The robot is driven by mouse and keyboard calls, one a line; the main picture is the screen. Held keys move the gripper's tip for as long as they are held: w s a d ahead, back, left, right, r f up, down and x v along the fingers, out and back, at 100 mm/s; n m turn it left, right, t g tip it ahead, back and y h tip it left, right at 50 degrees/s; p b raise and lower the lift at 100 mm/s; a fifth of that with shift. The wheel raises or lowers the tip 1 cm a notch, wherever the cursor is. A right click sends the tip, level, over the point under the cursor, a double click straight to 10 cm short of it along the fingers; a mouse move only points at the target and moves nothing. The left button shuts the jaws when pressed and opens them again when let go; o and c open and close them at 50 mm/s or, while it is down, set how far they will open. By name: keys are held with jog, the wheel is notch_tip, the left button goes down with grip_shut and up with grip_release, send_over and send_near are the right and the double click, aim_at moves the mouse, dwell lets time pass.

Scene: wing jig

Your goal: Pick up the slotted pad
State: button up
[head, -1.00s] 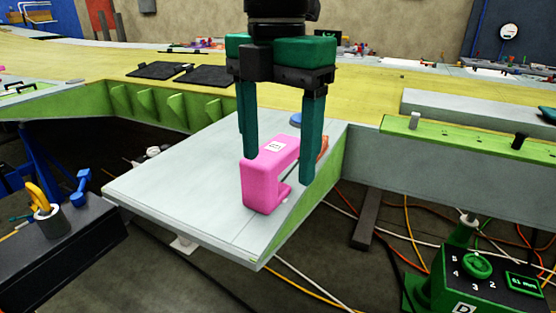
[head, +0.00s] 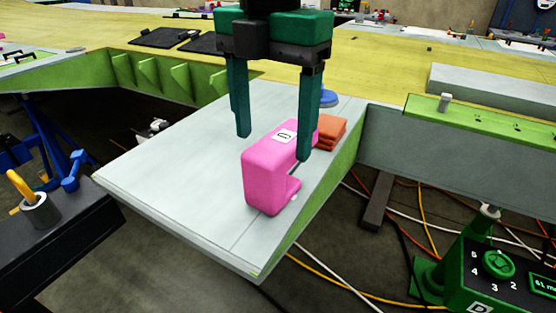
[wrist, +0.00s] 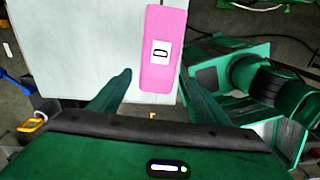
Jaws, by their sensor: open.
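The slotted pad looks to be the pink C-shaped block (head: 266,178) with a white label. It stands near the right edge of the pale panel, its opening facing right. My gripper (head: 274,147) is open and empty, pointing down above and behind the pad's near end. Its right finger covers part of the pad's far end; its left finger hangs over bare panel, left of the pad. In the wrist view the pad (wrist: 162,75) lies between and beyond the fingertips, closer to the right one, with a "D" on its label. I cannot tell the exact height gap.
Orange pads (head: 330,131) lie stacked just behind the pink block, with a blue round thing (head: 329,98) beyond. The pale panel (head: 180,170) is clear to the left. A green dial box (head: 490,275) stands at lower right, among floor cables.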

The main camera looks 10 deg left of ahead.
notch_tip(320, 180, down, 3)
jog(key=shift+r, duration=0.2)
jog(key=shift+w+a+f, duration=0.1)
jog(key=shift+a+f, duration=0.05)
jog(key=shift+f, duration=1.15)
jog(key=shift+w+a+f, duration=0.1)
jog(key=shift+f, duration=1.2)
jog(key=c, duration=1.3)
